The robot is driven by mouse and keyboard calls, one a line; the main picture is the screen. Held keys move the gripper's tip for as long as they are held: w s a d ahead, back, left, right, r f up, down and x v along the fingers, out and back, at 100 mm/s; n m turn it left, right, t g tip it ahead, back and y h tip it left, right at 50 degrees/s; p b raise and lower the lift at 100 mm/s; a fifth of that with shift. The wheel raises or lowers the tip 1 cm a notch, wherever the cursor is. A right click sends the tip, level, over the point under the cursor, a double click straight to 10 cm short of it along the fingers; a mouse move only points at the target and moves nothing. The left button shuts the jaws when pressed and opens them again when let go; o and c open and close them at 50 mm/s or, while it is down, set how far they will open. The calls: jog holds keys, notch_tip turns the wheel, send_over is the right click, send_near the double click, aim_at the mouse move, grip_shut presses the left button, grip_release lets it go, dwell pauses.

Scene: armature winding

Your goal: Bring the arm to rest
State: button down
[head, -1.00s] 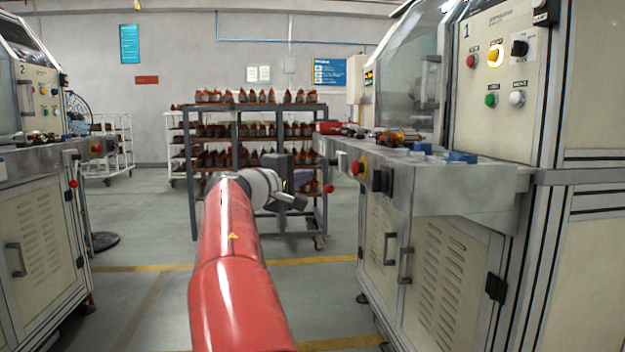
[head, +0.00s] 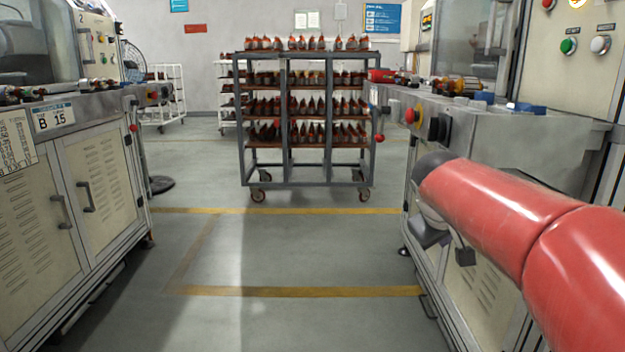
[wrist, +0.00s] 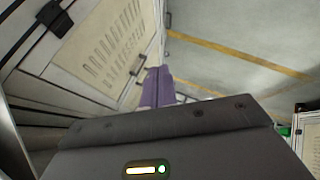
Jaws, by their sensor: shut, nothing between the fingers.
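My red arm (head: 500,220) reaches in from the right side of the head view, in front of the right machine. Its grey wrist end (head: 430,232) hangs low beside that machine's cabinet; the fingers cannot be made out there. In the wrist view, the two purple fingers of my gripper (wrist: 158,88) are together with nothing between them. They show in front of the cream cabinet side and the floor.
The right machine (head: 565,150) with its jutting metal ledge is close to my arm. A wheeled rack (head: 315,165) of parts stands ahead. The left machine (head: 95,200) borders the aisle. The floor (head: 290,250) between is clear, with yellow lines.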

jog(key=s+a+f+m+y, duration=0.1)
jog(key=s+a+f, duration=0.2)
jog(key=s, duration=0.5)
jog(key=s+a+f+m+y+p, duration=0.1)
jog(key=s+a+f+y, duration=0.1)
jog(key=s, duration=0.6)
jog(key=s+a+f+m+g+y+p, duration=0.1)
jog(key=s+a+f, duration=0.3)
jog(key=s, duration=0.5)
jog(key=shift+a+f, duration=0.3)
jog(key=shift+f, duration=0.4)
